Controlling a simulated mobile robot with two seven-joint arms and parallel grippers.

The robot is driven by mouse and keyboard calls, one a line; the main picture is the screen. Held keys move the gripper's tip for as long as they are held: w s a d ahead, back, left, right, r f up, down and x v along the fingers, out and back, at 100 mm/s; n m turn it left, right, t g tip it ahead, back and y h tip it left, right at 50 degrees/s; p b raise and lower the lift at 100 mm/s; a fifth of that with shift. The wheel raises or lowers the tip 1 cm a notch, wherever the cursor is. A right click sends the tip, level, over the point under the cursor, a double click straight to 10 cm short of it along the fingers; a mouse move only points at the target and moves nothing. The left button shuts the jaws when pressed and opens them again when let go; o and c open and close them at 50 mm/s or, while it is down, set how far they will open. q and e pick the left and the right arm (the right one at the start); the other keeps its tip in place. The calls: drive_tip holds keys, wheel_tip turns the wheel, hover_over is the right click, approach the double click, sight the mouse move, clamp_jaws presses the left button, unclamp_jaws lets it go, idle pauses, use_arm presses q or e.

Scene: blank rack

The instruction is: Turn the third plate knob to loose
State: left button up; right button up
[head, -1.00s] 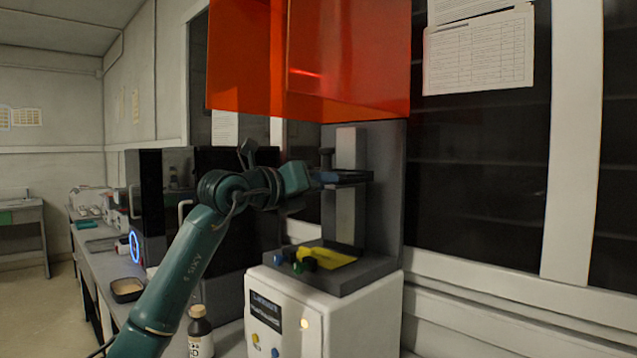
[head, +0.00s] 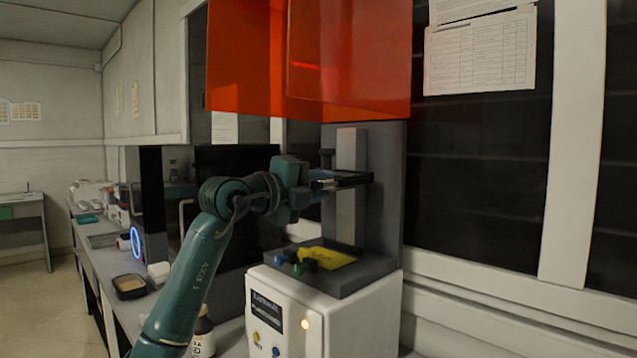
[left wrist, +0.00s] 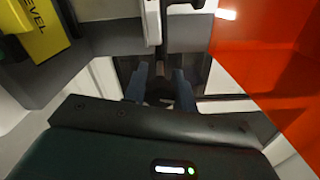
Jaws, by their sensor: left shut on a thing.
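My left gripper (head: 326,183) is level with the dark plate carriage (head: 355,179) on the printer's upright column (head: 347,220). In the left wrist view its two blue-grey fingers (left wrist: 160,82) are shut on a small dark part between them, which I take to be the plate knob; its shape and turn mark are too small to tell. In the head view the fingers and wrist hide it. A dark upright piece (head: 327,158) stands just above the gripper. My right gripper is not in view.
An orange-red hood (head: 310,65) hangs above the arm. A yellow sheet (head: 328,257) lies on the printer base (head: 365,272), with blue (head: 280,260) and green (head: 298,269) knobs at its front. A bottle (head: 203,338) and a tray (head: 129,286) stand left.

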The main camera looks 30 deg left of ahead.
use_arm(q)
drive_tip(key=shift+n, duration=0.5)
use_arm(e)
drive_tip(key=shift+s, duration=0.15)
use_arm(q)
drive_tip(key=o, duration=1)
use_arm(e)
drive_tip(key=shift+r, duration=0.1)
use_arm(q)
drive_tip(key=b+v, duration=0.2)
drive_tip(key=v, duration=1.1)
drive_tip(key=shift+s, duration=0.1)
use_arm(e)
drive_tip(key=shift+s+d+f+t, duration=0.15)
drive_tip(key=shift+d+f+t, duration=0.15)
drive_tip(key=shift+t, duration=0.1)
